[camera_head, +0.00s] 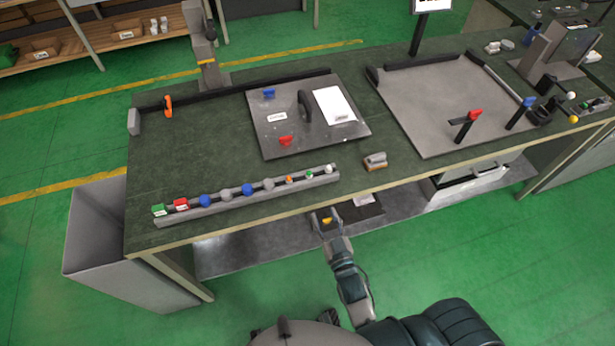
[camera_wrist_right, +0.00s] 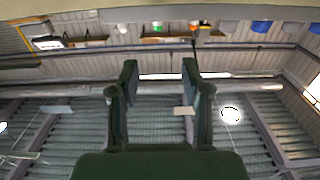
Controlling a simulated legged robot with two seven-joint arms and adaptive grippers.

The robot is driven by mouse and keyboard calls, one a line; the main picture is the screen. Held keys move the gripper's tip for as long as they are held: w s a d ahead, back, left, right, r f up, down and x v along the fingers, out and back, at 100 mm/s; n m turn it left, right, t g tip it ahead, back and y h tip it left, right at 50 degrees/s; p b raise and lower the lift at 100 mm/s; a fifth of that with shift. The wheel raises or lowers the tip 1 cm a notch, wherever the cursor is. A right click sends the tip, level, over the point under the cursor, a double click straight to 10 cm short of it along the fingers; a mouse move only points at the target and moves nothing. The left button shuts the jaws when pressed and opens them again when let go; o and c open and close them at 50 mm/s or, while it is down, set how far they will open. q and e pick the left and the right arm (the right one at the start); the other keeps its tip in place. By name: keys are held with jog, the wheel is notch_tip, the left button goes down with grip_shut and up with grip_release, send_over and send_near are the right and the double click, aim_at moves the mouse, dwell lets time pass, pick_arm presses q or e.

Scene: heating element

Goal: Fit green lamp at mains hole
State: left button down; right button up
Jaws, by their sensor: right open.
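In the head view a long grey rack (camera_head: 250,200) lies along the table's front edge with a row of small parts. The small green part (camera_head: 309,174) near its right end looks like the green lamp, between an orange and a white part. It also shows in the right wrist view (camera_wrist_right: 157,28), above and beyond the fingertips. My right gripper (camera_head: 327,217) is in front of the table edge, apart from the rack; in the wrist view its two fingers (camera_wrist_right: 158,72) are spread and empty. A dark panel (camera_head: 265,130) lies on the table; I cannot make out the mains hole. My left gripper is not in view.
The rack also holds green and red blocks and blue and grey knobs. A small tan-and-grey item (camera_head: 376,161) lies right of the rack. A grey tray (camera_head: 445,100) with red and blue handled pieces is further right. The table's front edge (camera_head: 400,182) is close to my right arm.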

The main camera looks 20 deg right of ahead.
send_near(310, 175)
jog(key=w, duration=0.5)
jog(key=shift+w+f, duration=0.1)
jog(key=shift+f, duration=0.05)
jog(key=w, duration=0.6)
jog(key=shift+a, duration=0.2)
jog(key=shift+s, duration=0.15)
jog(key=c, duration=0.9)
